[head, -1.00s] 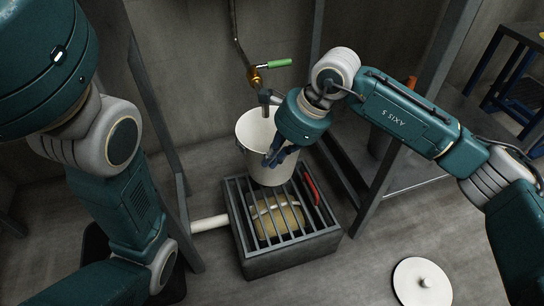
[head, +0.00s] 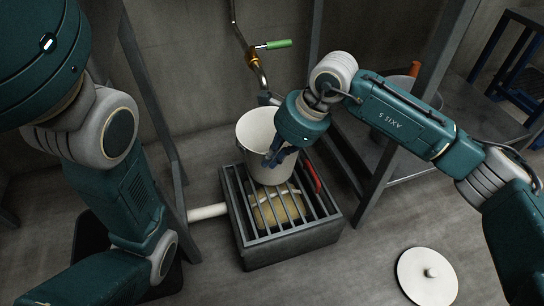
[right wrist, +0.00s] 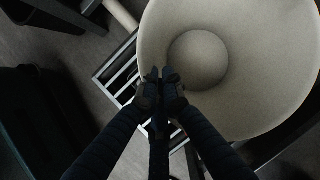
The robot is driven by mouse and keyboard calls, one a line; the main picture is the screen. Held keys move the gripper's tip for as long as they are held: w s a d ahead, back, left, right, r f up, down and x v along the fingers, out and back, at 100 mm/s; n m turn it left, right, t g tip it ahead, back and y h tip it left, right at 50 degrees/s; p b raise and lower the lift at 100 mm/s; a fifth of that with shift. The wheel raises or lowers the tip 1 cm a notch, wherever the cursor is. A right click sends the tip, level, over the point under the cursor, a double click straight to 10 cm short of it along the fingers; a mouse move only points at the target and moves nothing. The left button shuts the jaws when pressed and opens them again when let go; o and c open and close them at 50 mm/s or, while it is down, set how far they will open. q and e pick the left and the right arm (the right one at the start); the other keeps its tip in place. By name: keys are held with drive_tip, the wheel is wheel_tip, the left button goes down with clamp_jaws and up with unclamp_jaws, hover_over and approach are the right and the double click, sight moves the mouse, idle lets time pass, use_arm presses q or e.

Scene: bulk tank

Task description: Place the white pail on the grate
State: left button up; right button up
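The white pail (head: 257,128) is upright over the back part of the grate (head: 247,234) in the head view. Its base overlaps the rear bars; I cannot tell whether it touches them. My right gripper (head: 270,160) is at the pail's front right rim, its dark fingers reaching over the wall. In the right wrist view the pail's open mouth (right wrist: 258,75) looks empty, and the fingertips (right wrist: 161,74) are close together at its rim, seemingly pinching the wall. My left arm is at the left; its gripper is out of the picture.
Under the bars is a tan rounded thing (head: 268,212). A red bar (head: 313,176) lies along the grate's right side. A tap with a green handle (head: 278,44) is behind the pail. Metal posts stand on both sides. A white lid (head: 427,275) lies on the floor.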

drive_tip(key=o, duration=0.5)
